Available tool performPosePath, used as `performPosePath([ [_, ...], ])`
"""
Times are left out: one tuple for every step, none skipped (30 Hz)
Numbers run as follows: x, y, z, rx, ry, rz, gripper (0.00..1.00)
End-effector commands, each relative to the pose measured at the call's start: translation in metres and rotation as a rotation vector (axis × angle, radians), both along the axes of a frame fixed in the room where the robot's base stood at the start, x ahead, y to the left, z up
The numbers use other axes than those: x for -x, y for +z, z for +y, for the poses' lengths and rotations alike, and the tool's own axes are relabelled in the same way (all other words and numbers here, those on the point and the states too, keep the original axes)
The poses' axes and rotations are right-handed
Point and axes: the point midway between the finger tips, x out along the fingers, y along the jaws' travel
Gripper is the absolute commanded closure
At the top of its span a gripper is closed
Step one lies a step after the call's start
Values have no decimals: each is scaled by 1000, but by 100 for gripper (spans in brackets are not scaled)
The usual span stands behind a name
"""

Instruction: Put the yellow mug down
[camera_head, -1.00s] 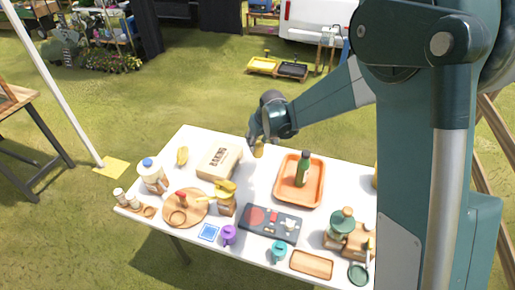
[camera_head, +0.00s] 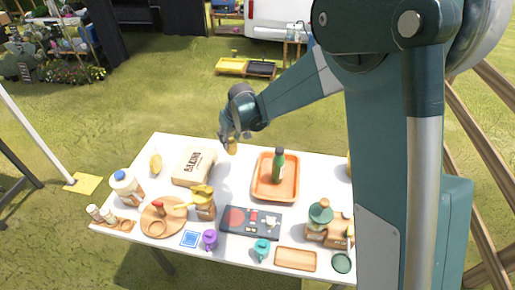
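My gripper (camera_head: 229,138) is over the back part of the white table, between the baking box and the orange tray. A small yellow mug (camera_head: 232,147) is at its fingertips, and the gripper looks shut on it. The mug is small in the view and partly covered by the fingers. I cannot tell whether its base touches the table (camera_head: 229,178) or hangs just above it.
A baking box (camera_head: 194,167) stands left of the mug. An orange tray (camera_head: 258,192) with a green bottle (camera_head: 278,164) is to the right. A dark board (camera_head: 232,228) lies nearer the front. Bare tabletop shows between box and tray.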

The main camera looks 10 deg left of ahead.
Motion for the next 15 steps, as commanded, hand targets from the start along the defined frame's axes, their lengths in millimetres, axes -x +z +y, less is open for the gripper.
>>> performPosePath([
  [0, 0, 0, 0, 0, 0, 87],
  [0, 0, 0, 0, 0, 0, 87],
  [0, 0, 0, 0, 0, 0, 87],
  [0, 0, 0, 0, 0, 0, 87],
  [0, 0, 0, 0, 0, 0, 87],
  [0, 1, 0, 0, 0, 0, 87],
  [0, 2, 0, 0, 0, 0, 87],
  [0, 3, 0, 0, 0, 0, 87],
  [0, 5, 0, 0, 0, 0, 87],
  [0, 7, 0, 0, 0, 0, 87],
  [0, 9, 0, 0, 0, 0, 87],
  [0, 13, 0, 0, 0, 0, 87],
  [0, 16, 0, 0, 0, 0, 87],
  [0, 20, 0, 0, 0, 0, 87],
  [0, 26, 0, 0, 0, 0, 87],
])
